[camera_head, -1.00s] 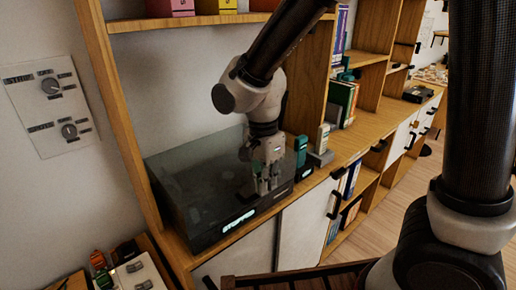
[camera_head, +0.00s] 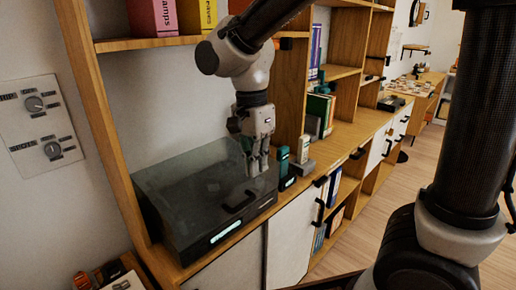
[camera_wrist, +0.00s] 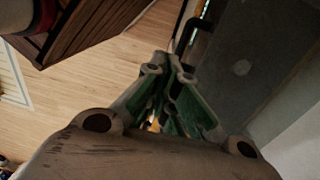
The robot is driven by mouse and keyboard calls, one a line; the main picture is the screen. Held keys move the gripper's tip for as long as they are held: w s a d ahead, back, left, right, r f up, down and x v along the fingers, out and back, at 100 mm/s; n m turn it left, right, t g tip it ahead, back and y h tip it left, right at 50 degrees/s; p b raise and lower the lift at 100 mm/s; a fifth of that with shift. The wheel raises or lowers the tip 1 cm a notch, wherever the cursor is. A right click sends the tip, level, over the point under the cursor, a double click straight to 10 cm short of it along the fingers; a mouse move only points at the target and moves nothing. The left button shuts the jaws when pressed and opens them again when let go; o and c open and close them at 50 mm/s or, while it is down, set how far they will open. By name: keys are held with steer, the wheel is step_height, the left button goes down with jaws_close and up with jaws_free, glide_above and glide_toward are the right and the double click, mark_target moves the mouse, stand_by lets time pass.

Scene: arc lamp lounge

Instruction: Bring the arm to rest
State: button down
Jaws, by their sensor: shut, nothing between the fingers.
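My gripper (camera_head: 257,168) hangs fingers-down from my arm, above the front right part of a dark case with a see-through lid (camera_head: 192,178). The lid is down and has a black handle (camera_head: 240,202) below my fingertips. My fingers are shut and empty, and they appear clear of the handle. In the wrist view my gripper (camera_wrist: 168,108) shows its green-lined fingers brought together.
A teal-and-black device (camera_head: 284,167) and a white one (camera_head: 303,156) stand close right of the case. A shelf (camera_head: 150,42) with colored binders is above. A wall panel with knobs (camera_head: 40,125) is at left. Wood floor is open at right.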

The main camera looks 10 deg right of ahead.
steer(key=s+d+r+n+t, duration=0.1)
steer(key=s+d+r+n, duration=0.1)
steer(key=d, duration=0.6)
steer(key=s+d+r+n+t, duration=0.2)
steer(key=s+d+n, duration=0.2)
steer(key=d, duration=0.5)
steer(key=s+d+r+n+t, duration=0.2)
steer(key=s+d+n, duration=0.2)
steer(key=d, duration=0.4)
steer(key=shift+d+r+n+y, duration=0.25)
steer(key=shift+d+n+y, duration=0.1)
steer(key=shift+n, duration=0.25)
